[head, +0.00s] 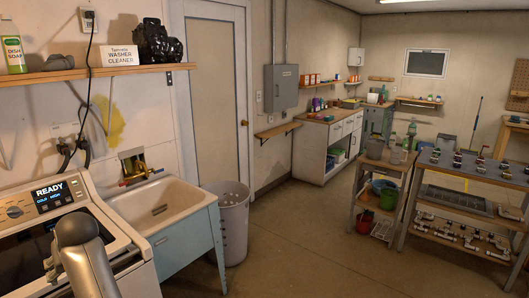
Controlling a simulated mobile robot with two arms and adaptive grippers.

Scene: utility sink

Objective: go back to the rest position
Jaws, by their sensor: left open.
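My left arm reaches up at the bottom left, in front of the washer (112,226). My left gripper (53,262) is open and shows only in small part beside the grey arm link, which hides much of it. I see nothing held in it. My right gripper is not in view. The washer's display reads "READY".
A utility sink (190,207) on a blue stand is right of the washer, with a grey bin (232,222) beside it. A shelf (95,72) hangs above. Workbenches with pipe fittings (460,236) stand at the right. The middle floor (310,240) is clear.

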